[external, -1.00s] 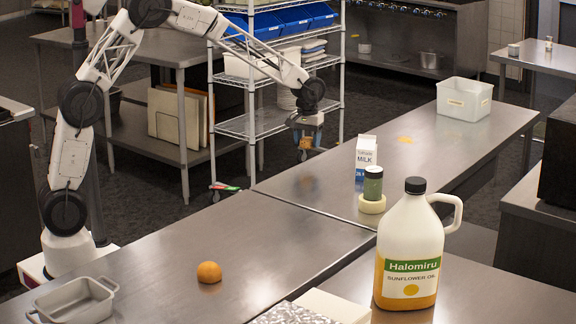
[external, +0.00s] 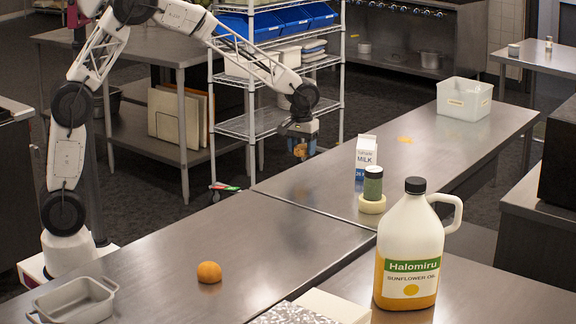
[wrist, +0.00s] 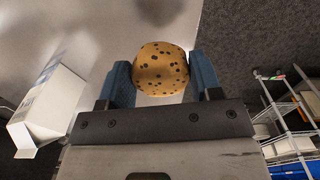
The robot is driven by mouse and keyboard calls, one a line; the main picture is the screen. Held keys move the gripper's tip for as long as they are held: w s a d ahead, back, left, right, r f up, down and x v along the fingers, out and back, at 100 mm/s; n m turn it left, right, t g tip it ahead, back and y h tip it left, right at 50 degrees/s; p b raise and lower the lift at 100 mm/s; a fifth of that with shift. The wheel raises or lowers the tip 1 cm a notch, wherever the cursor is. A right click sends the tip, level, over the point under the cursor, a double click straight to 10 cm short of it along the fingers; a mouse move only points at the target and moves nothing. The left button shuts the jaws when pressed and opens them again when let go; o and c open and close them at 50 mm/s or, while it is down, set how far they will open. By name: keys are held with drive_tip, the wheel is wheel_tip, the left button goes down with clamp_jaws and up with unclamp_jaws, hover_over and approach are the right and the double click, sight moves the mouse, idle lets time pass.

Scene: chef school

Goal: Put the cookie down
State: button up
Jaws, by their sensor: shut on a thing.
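A round brown cookie with dark chips (wrist: 161,69) is held between the two blue fingers of my gripper (wrist: 160,80) in the wrist view. In the external view my gripper (external: 299,140) points down, with the cookie (external: 300,151) at its fingertips. It appears above the left edge of the far steel table (external: 310,185), left of the milk carton. The cookie looks raised clear of the tabletop; the exact height is hard to tell.
An orange (external: 209,272), a metal pan (external: 75,301) and a large oil jug (external: 409,250) are nearer. A white bin (external: 464,99) stands farther back.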

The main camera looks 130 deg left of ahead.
drive_tip(key=shift+m, duration=0.6)
drive_tip(key=w+d, duration=0.1)
drive_tip(key=d, duration=0.3)
drive_tip(key=w+d, duration=0.1)
drive_tip(key=d, duration=0.3)
drive_tip(key=w+d, duration=0.1)
drive_tip(key=d, duration=0.3)
drive_tip(key=shift+w+d+r, duration=0.25)
drive_tip(key=shift+w+d, duration=0.15)
drive_tip(key=shift+m, duration=0.3)
drive_tip(key=d, duration=0.9)
drive_tip(key=shift+f, duration=0.3)
drive_tip(key=shift+s+d+f, duration=0.1)
drive_tip(key=shift+d+f, duration=0.05)
drive_tip(key=shift+d, duration=0.45)
hover_over(317, 195)
drive_tip(key=shift+s+d+f, duration=0.15)
drive_tip(key=shift+d+f, duration=0.25)
drive_tip(key=shift+f, duration=0.3)
drive_tip(key=shift+w+a, duration=0.35)
drive_tip(key=shift+f, duration=1.8)
